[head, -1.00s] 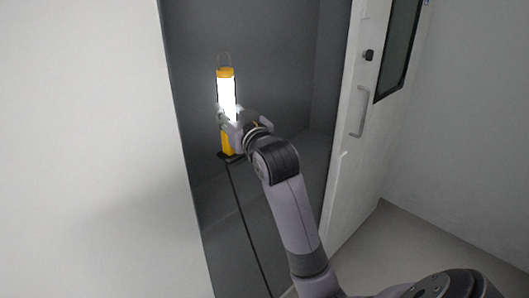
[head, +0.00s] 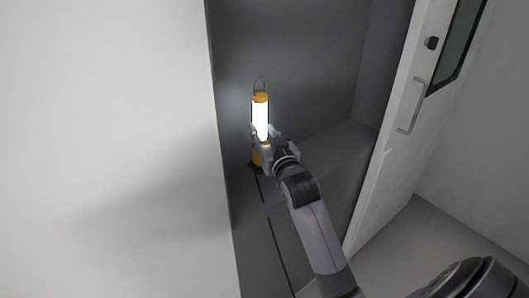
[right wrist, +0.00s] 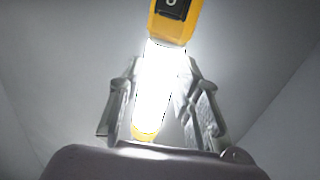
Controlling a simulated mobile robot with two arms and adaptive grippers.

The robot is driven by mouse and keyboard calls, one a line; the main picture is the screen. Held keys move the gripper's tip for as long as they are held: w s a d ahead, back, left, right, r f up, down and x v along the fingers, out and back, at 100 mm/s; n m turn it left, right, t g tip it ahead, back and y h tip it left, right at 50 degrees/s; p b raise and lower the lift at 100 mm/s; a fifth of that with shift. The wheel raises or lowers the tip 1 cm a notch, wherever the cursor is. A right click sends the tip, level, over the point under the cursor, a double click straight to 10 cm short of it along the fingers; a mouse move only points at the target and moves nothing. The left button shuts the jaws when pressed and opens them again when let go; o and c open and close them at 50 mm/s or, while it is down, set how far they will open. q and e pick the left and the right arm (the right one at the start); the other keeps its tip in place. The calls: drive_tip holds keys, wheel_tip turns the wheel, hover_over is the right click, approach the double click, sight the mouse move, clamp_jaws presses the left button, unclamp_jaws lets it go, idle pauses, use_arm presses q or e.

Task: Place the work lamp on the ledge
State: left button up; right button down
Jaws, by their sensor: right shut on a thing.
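The work lamp (head: 260,112) is a lit white tube with a yellow cap, a wire loop on top and a yellow lower body. It stands about upright inside the grey recess. My right gripper (head: 268,138) is shut around its middle from the front right. In the right wrist view, the glowing tube (right wrist: 155,85) lies between both fingers of the gripper (right wrist: 160,100), with the yellow end above. The ledge (head: 325,147) is the grey step in the recess. The lamp's foot is over its left part; I cannot tell whether it touches. My left gripper is out of view.
A white wall (head: 110,120) borders the recess closely on the left. An open white door (head: 385,190) with a handle (head: 411,106) stands on the right. The ledge right of the lamp is bare. A thin dark line runs down from the lamp's foot.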

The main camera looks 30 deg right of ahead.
wheel_tip(320, 180, down, 2)
drive_tip(key=shift+s+f, duration=0.1)
drive_tip(key=shift+s, duration=0.05)
drive_tip(key=shift+f, duration=1.9)
drive_tip(key=shift+f, duration=0.15)
drive_tip(key=c, duration=1.2)
unclamp_jaws()
drive_tip(key=b+v, duration=0.2)
drive_tip(key=v, duration=1)
drive_tip(key=shift+a, duration=0.1)
